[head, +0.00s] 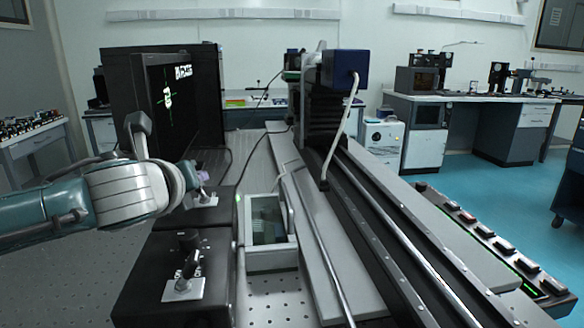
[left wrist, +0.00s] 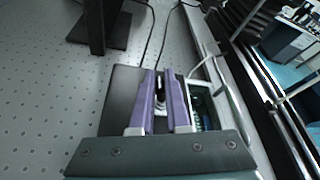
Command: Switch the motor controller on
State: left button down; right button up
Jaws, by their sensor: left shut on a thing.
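Two black control boxes stand in a row left of the long rail. The nearer box (head: 150,282) carries a knob (head: 188,240) and a toggle switch (head: 187,268) on a pale plate marked ON. My left gripper (head: 203,177) is at the farther box, just above its pale switch plate (head: 205,200). In the left wrist view, the purple fingers of my left gripper (left wrist: 161,80) are shut on a dark switch lever (left wrist: 160,92) on the black box (left wrist: 122,95). I cannot read which box is the motor controller, nor the held lever's position. My right gripper is out of view.
A small framed panel (head: 270,258) stands right of the boxes. The long black rail (head: 375,225) with a blue-topped unit (head: 345,69) runs along the table. A black monitor (head: 180,95) stands behind my left gripper. Cables lie on the perforated tabletop beyond the box.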

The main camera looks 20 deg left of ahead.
pick_arm(q)
jog(key=shift+s+a+f+n+t+h, duration=0.2)
jog(key=shift+n+t+h, duration=0.1)
jog(key=shift+n, duration=0.3)
jog(key=c, duration=0.9)
grip_release()
jog(key=p+v, duration=0.2)
jog(key=v, duration=0.7)
jog(key=shift+s+d+r, duration=0.1)
jog(key=shift+s+r, duration=0.15)
jog(key=shift+s, duration=0.1)
